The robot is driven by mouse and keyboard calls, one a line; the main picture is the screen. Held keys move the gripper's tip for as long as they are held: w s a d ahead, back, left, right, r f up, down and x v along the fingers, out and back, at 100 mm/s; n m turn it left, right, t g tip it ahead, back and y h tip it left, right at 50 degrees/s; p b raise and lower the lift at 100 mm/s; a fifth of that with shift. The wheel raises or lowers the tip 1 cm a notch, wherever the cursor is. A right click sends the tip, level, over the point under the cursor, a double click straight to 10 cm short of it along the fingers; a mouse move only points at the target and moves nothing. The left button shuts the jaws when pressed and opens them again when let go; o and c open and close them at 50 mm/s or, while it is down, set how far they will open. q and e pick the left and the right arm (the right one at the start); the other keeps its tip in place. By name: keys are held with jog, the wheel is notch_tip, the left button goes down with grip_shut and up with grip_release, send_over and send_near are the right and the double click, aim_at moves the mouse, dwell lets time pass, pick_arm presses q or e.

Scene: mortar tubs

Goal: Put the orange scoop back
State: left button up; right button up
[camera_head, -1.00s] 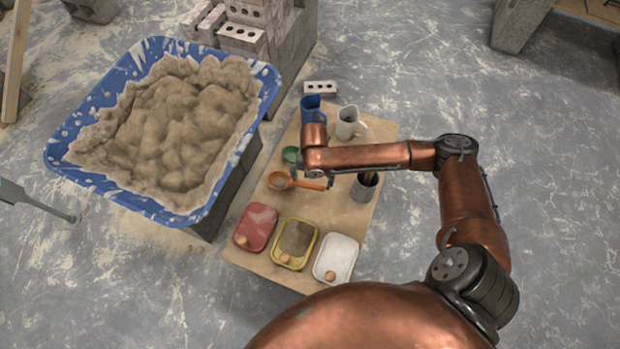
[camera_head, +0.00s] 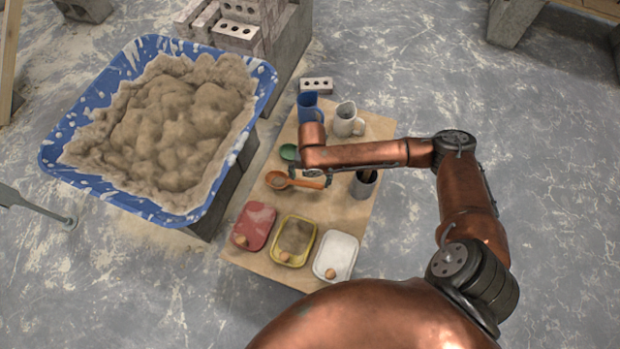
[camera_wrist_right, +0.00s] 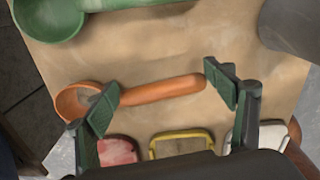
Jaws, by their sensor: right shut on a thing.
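The orange scoop (camera_head: 308,183) is over the wooden board (camera_head: 262,262), its bowl to the left and its handle to the right. In the right wrist view the scoop (camera_wrist_right: 160,90) lies lengthwise between the fingers of my right gripper (camera_wrist_right: 163,97). One finger is at the bowl and the other at the handle's end; I cannot tell whether the scoop touches the board. In the head view my right gripper (camera_head: 309,177) is partly hidden by its arm. A green scoop (camera_head: 289,152) lies just behind; it also shows in the wrist view (camera_wrist_right: 45,18). My left gripper is not in view.
Red (camera_head: 262,217), yellow (camera_head: 314,236) and white (camera_head: 347,250) trays stand at the board's front. A grey pot (camera_head: 362,190) is to the right. Blue (camera_head: 306,103) and grey (camera_head: 345,124) jugs stand behind. A blue tub (camera_head: 55,160) of mortar is on the left.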

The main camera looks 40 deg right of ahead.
jog(key=shift+f, duration=0.2)
jog(key=o, duration=2)
